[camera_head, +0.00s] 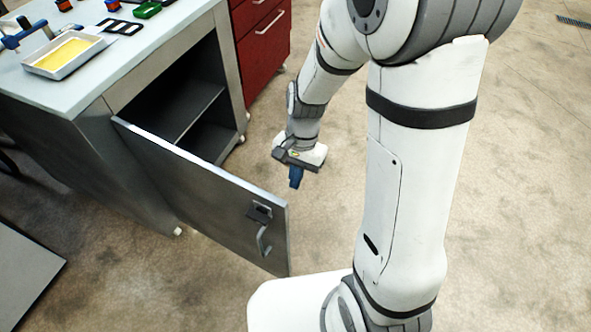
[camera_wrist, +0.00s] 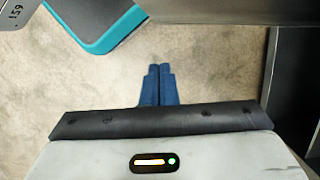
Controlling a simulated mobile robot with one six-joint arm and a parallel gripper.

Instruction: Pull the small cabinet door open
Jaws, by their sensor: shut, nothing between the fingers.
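The small cabinet door (camera_head: 205,193) is a grey metal panel, swung wide open from the cabinet (camera_head: 135,80). Its outer face carries a dark latch plate and a curved handle (camera_head: 263,240) near the free edge. My gripper (camera_head: 296,178) is beyond the door's free edge, on the inner side, pointing down and apart from the handle. In the wrist view the blue fingers (camera_wrist: 158,86) are together and empty over bare floor. A grey panel edge (camera_wrist: 230,12) crosses the top of that view; I cannot tell for sure which part it is.
The cabinet's dark interior shows a shelf (camera_head: 200,115). A tray with yellow contents (camera_head: 70,52) and small items lie on the top. A red drawer cabinet (camera_head: 262,45) stands behind. A teal-edged object (camera_wrist: 95,20) is close in the wrist view.

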